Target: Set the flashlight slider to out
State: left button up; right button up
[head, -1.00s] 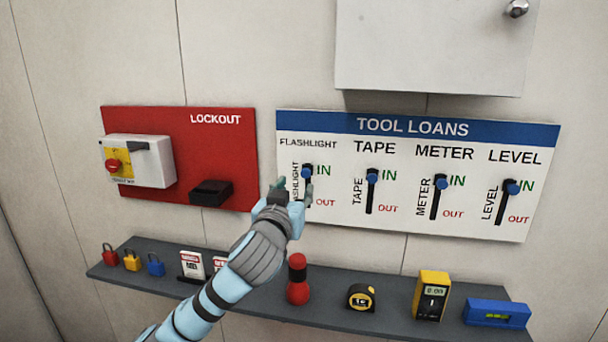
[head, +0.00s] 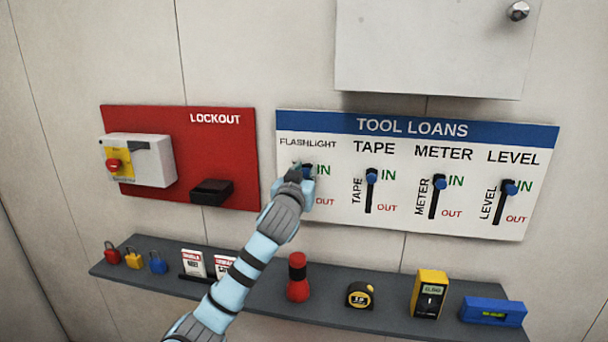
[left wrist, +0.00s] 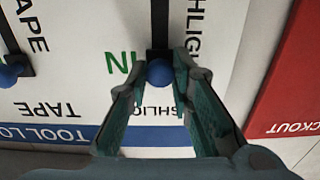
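The flashlight slider has a round blue knob (left wrist: 159,72) on a dark vertical slot. The knob is at the IN end of the slot, and the left wrist view shows it upside down. My left gripper (left wrist: 161,78) is open, with its two fingertips on either side of the knob; a firm hold on it does not show. In the head view my left gripper (head: 302,178) covers most of the flashlight slider and its slot. The white tool loans board (head: 335,210) carries the slider. My right gripper is not in view.
The tape (head: 371,177), meter (head: 436,184) and level (head: 510,188) sliders stand to the right, knobs at IN. A red lockout board (head: 235,150) is to the left. Below, a grey shelf (head: 270,295) holds padlocks, a red flashlight (head: 297,278) and other tools.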

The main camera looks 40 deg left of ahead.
pick_arm(q)
grip_shut()
notch_tip(320, 180, down, 10)
jog(key=b, duration=0.6)
jog(key=shift+r, duration=0.15)
jog(key=o, duration=0.7)
grip_release()
jog(key=shift+c, duration=0.2)
jog(key=shift+o, duration=1.4)
jog(key=shift+r, duration=0.1)
jog(key=v, duration=1.2)
